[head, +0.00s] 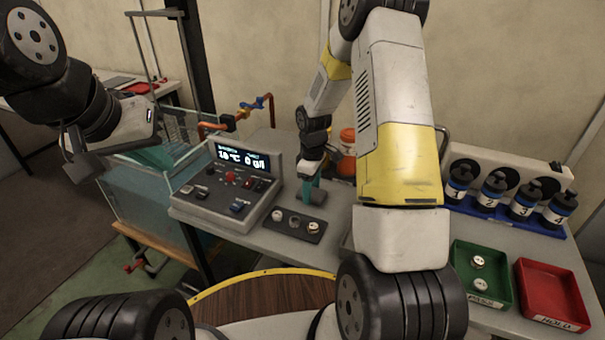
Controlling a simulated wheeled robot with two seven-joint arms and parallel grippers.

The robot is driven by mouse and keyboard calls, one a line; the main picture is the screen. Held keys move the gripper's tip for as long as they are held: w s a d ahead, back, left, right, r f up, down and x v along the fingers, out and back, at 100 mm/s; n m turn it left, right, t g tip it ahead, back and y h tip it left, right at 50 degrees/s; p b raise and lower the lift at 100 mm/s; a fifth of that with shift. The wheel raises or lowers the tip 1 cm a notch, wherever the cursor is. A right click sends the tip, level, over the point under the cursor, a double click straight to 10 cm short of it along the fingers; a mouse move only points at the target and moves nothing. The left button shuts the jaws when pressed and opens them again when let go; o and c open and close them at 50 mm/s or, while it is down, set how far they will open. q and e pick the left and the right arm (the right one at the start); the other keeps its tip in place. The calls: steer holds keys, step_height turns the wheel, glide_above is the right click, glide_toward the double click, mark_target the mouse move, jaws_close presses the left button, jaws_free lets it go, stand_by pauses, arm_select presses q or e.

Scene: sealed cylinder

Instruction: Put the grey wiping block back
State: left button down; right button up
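My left gripper (76,158) hangs in the air at the left, near the glass tank and far from the block. I see no object in it, and its finger gap is unclear.
A control box (228,188) with a lit display stands left of a dark tray (294,222) holding small round parts. An orange container (347,142) is close beside my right gripper. Green (463,262) and red (531,287) trays and numbered bottles (492,190) are at the right.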

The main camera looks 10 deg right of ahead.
steer(key=o, duration=0.4)
steer(key=shift+c, duration=0.2)
steer(key=s+r+m+t, duration=0.1)
steer(key=s+r, duration=0.1)
steer(key=r, duration=0.9)
steer(key=s+r+m+t, duration=0.1)
steer(key=s+r+m, duration=0.15)
steer(key=r, duration=0.75)
steer(key=s+a+r+m+t+y, duration=0.1)
steer(key=s+r, duration=0.4)
steer(key=s, duration=0.5)
steer(key=s+a+r+m+t+y, duration=0.1)
steer(key=s+r+m+t, duration=0.2)
steer(key=s+r+m, duration=0.3)
steer(key=s, duration=0.3)
steer(key=shift+s, duration=0.4)
steer(key=shift+a, duration=0.1)
